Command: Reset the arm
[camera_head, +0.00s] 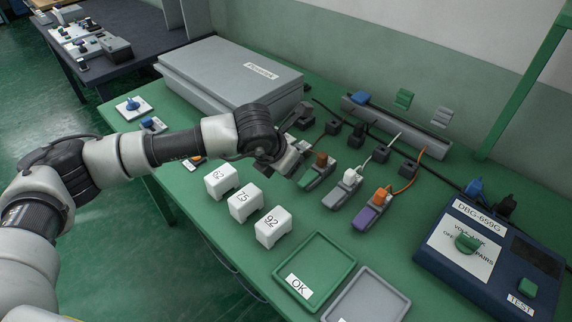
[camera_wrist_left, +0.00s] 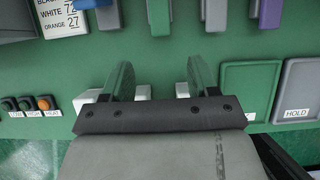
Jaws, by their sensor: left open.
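My left arm reaches in from the left in the head view. White blocks marked 62 (camera_head: 221,182), 75 (camera_head: 245,205) and 92 (camera_head: 272,231) stand in a row in front. My right gripper is not in view.
A green tray marked OK (camera_head: 343,246) and a grey tray (camera_head: 398,297) lie at the front. A blue tester (camera_head: 445,270) stands at the right. A grey case (camera_head: 205,85) is behind my arm. Several black cable plugs (camera_head: 333,127) lie at the back.

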